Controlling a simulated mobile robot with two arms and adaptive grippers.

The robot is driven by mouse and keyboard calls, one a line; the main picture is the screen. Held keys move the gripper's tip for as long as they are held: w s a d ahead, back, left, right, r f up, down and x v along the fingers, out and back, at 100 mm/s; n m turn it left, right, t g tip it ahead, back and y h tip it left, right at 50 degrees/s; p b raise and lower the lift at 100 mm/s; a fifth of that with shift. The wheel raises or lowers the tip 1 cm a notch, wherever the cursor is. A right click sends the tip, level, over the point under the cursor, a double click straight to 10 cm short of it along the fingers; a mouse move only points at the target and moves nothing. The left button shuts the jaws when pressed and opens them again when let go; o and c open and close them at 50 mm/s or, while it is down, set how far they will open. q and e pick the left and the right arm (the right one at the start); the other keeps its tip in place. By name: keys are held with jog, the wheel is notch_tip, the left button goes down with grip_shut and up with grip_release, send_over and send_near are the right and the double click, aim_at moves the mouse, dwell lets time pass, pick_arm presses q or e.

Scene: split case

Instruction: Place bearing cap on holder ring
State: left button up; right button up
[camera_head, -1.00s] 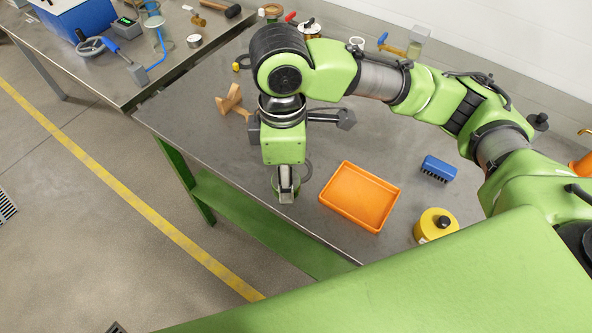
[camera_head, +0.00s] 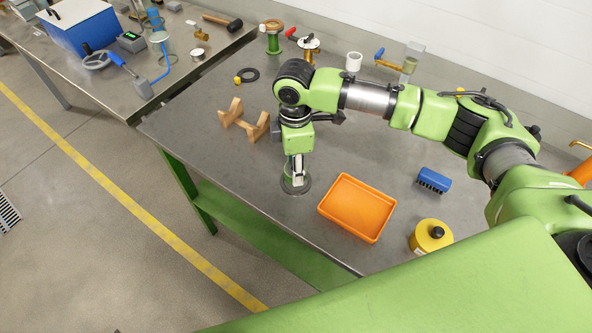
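My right arm comes in from the right, and its gripper (camera_head: 298,182) points down near the front edge of the grey workbench (camera_head: 220,160). At the fingertips is a small green piece with a dark round base (camera_head: 297,189), low at the bench top. The fingers partly cover it, so I cannot tell whether they grip it or which task part it is. A flat black ring (camera_head: 249,75) lies on the bench behind my arm, with a small yellow piece at its left; it may be the holder ring. My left gripper is not in view.
A wooden cradle (camera_head: 244,121) stands to the left. Valves and a white cup (camera_head: 354,62) line the back.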

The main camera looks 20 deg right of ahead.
jog(key=f, duration=0.1)
jog(key=f+p, duration=0.1)
jog(key=f, duration=0.1)
jog(key=shift+w+d, duration=0.1)
jog(key=shift+w, duration=0.1)
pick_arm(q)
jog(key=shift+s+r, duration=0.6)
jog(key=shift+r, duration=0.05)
pick_arm(e)
jog(key=shift+f, duration=0.3)
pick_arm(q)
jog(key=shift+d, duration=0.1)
pick_arm(e)
jog(key=shift+f, duration=0.1)
jog(key=o, duration=1.4)
jog(key=shift+c, duration=0.2)
pick_arm(q)
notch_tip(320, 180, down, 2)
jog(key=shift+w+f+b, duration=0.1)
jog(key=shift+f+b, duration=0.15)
jog(key=shift+b, duration=0.85)
pick_arm(e)
notch_tip(320, 180, up, 12)
jog(key=shift+r, duration=0.15)
